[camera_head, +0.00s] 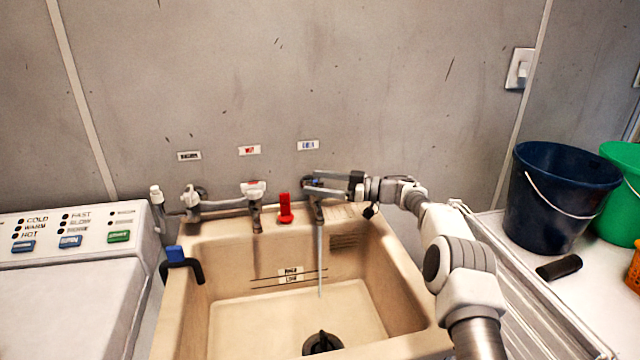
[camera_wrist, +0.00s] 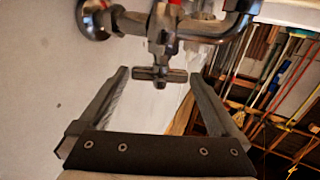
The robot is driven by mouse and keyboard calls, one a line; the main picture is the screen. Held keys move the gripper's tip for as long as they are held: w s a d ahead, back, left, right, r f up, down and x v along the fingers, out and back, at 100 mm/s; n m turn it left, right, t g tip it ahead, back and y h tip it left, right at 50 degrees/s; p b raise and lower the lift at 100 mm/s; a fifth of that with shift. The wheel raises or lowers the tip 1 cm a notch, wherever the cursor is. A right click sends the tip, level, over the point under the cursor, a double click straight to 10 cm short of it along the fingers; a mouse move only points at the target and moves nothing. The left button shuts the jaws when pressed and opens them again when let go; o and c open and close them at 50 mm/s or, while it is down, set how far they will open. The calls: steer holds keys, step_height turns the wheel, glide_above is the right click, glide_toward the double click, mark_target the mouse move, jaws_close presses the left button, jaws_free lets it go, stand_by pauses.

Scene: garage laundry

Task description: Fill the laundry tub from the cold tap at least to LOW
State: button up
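The beige laundry tub (camera_head: 190,310) stands in the middle of the head view. On its inner back wall is a small label with two dark lines (camera_head: 290,275); its words are hard to read. The cold tap (camera_head: 318,208) is at the back right, below a blue-lettered wall label. A thin stream (camera_head: 320,255) falls from it into the tub. My gripper (camera_head: 315,184) is at this tap. In the wrist view, my gripper (camera_wrist: 158,76) is open, its fingers on either side of the cross-shaped tap handle (camera_wrist: 160,75), apart from it. A black drain fitting or plug (camera_head: 322,343) is on the tub floor; I see no clear water level.
A second tap (camera_head: 254,195) is under a red-lettered label. A red piece (camera_head: 285,208) stands beside it. A washing machine (camera_head: 70,250) is left of the tub.

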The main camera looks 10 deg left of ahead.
steer(key=shift+d, duration=0.1)
steer(key=d, duration=1.7)
steer(key=shift+s, duration=0.15)
steer(key=shift+d, duration=0.1)
